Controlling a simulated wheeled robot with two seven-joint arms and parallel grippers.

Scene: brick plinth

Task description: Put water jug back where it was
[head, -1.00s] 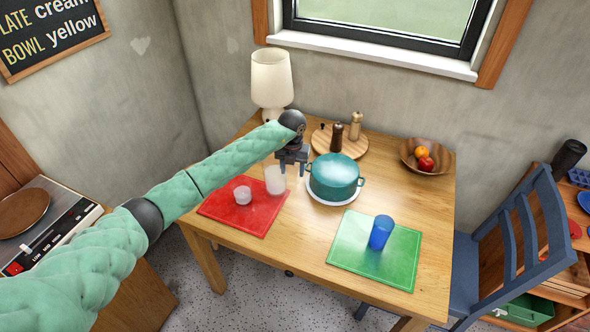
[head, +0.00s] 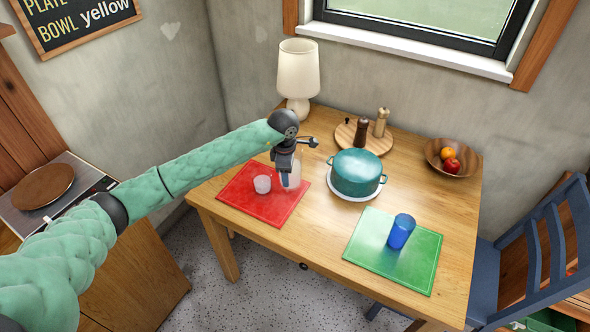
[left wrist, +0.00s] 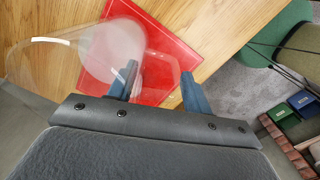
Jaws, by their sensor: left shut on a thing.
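The clear water jug (head: 302,172) is at the upper right edge of the red mat (head: 247,210) on the table. I cannot tell whether its base touches the surface. My left gripper (head: 288,181) is over it and partly hides it. In the left wrist view, the jug's see-through body (left wrist: 70,62) is at the left, and its handle loop (left wrist: 160,70) passes between the blue fingers of my left gripper (left wrist: 158,88), which are shut on it. My right gripper is not in view.
A teal pot (head: 357,172) is close on the right. A blue cup (head: 401,231) stands on a green mat (head: 370,260). A lamp (head: 298,75), round board with mills (head: 350,141) and fruit bowl (head: 440,163) are behind.

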